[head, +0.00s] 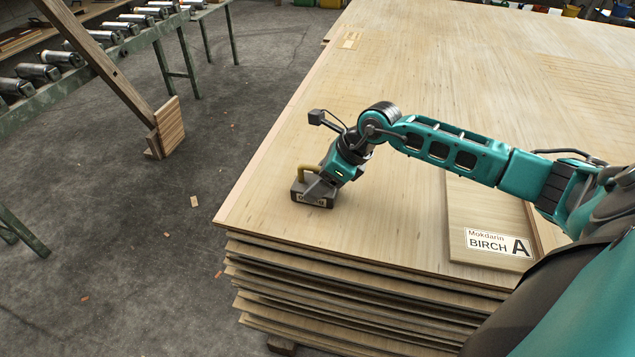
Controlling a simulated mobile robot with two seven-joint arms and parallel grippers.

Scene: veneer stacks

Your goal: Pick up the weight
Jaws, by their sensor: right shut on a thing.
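The weight (314,199) is a dark block with a yellow handle and a pale label on its front. It is at the near left corner area of the veneer stack (400,225). My right gripper (318,184) reaches it from the upper right and is shut on the weight. The fingertips are small and partly hidden against the block. I cannot tell whether the weight rests on the top sheet or is just above it. My left gripper is not in view.
A board labelled "Mokdarin BIRCH A" (487,215) lies on the stack at right. The stack's left edge drops to the grey floor (150,240), which has small scraps. A green roller conveyor (90,60) and a leaning wooden post (95,60) stand at upper left.

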